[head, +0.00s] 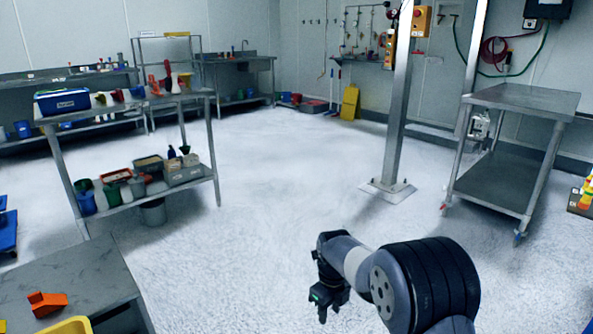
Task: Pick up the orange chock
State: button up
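The orange chock (48,304) lies on the grey top of a table (85,265) in the lower left corner of the head view. It looks like a small block with a raised, sloped part. My gripper (328,302) hangs at the lower middle over the floor, well to the right of the table and apart from the chock. It is dark and small here. I cannot tell whether its fingers are open or shut.
A yellow container (65,326) stands close to the chock at the bottom edge. A laden metal shelf table (130,110) stands behind at left. A metal pillar (398,110) and a wheeled cart (525,100) stand at right. The floor between is clear.

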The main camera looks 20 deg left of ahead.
aim_at(43, 304)
jog(key=i+j+u, duration=0.15)
jog(key=i+u, duration=0.6)
jog(key=i, duration=0.2)
jog(key=i+l+u, duration=0.2)
jog(key=i+u, duration=0.2)
jog(key=i+l+u, duration=0.4)
jog(key=i, duration=0.15)
jog(key=i+j+u, duration=0.2)
jog(key=u, duration=0.2)
jog(key=i+j+u, duration=0.1)
jog(key=i+u, duration=0.2)
jog(key=u, duration=0.15)
jog(key=i+u, duration=0.6)
jog(key=u, duration=0.25)
jog(key=i+j+z, duration=0.2)
jog(key=i+l, duration=0.1)
